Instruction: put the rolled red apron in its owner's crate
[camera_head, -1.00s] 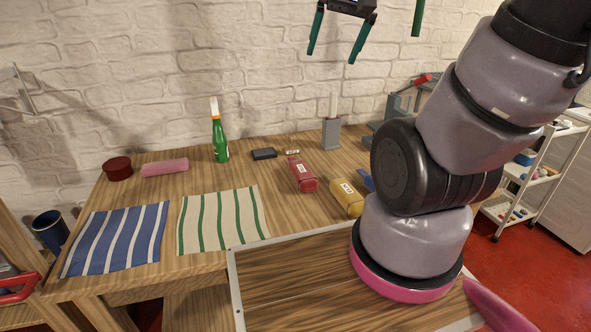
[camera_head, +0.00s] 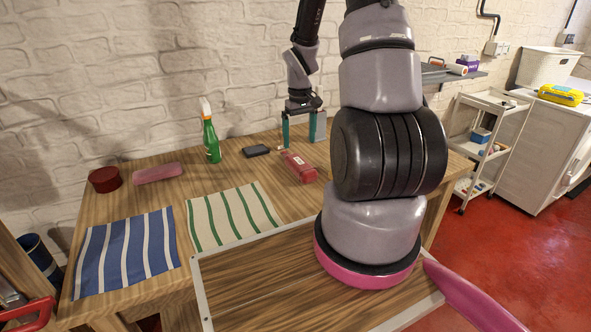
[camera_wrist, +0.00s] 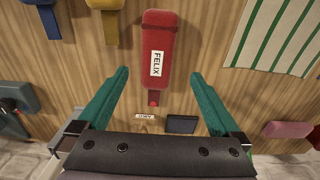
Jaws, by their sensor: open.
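The rolled red apron (camera_head: 299,167) lies on the wooden table. In the wrist view the apron (camera_wrist: 158,55) carries a white label reading FELIX. My gripper (camera_head: 300,146) is open and empty, its two green fingers pointing down just behind the apron's far end. In the wrist view the fingers of my gripper (camera_wrist: 156,82) stand on either side of the apron's narrow end, apart from it. I cannot tell their exact height above the table. No crate with a readable owner's name shows.
A black box (camera_head: 256,151) and green spray bottle (camera_head: 211,140) stand left of my gripper. A pink roll (camera_head: 158,173), dark red tin (camera_head: 105,179), and striped blue (camera_head: 125,252) and green-white cloths (camera_head: 232,216) lie further left. Yellow (camera_wrist: 105,18) and blue rolls (camera_wrist: 42,15) lie beside the apron.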

